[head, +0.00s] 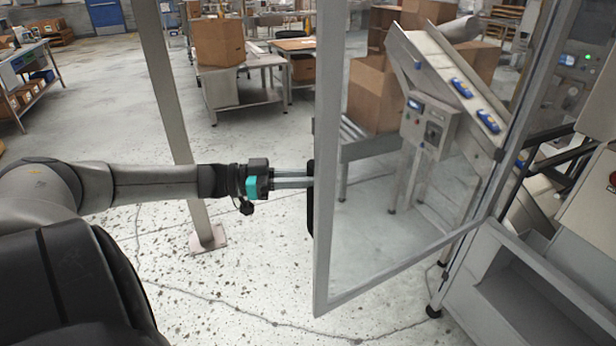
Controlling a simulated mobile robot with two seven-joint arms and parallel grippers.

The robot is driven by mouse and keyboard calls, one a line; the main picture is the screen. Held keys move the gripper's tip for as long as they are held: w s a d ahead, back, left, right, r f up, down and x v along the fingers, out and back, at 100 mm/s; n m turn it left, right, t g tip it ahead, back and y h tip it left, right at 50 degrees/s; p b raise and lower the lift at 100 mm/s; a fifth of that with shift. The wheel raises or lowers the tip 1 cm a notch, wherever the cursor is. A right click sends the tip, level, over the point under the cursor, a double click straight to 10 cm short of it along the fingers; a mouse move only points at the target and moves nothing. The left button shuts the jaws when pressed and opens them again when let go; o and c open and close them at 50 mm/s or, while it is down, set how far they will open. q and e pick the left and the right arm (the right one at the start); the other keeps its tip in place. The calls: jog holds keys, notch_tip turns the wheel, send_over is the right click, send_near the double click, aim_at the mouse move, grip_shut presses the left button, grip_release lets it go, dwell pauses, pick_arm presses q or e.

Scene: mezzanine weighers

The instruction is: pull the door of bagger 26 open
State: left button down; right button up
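The door of bagger 26 (322,120) is a clear panel in a grey metal frame. It stands swung out from the machine, its hinge side at the upright post (512,110) on the right. Its dark handle (310,215) is on the free edge at the left. My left gripper (308,178) reaches in from the left, level with the handle. Its two fingers lie close together and appear shut on the handle; the fingertips are partly hidden at the door's edge. My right gripper is out of view.
A grey post (172,100) with a floor plate stands behind my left arm. Through the panel show a sloped chute (440,75), a control box (428,122) and cartons (375,95). A grey machine base (530,290) is at lower right.

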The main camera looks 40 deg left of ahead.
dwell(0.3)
pick_arm(q)
jog(key=c, duration=1.1)
grip_release()
jog(key=shift+w, duration=0.1)
jog(key=p+v, duration=0.3)
jog(key=v, duration=1.2)
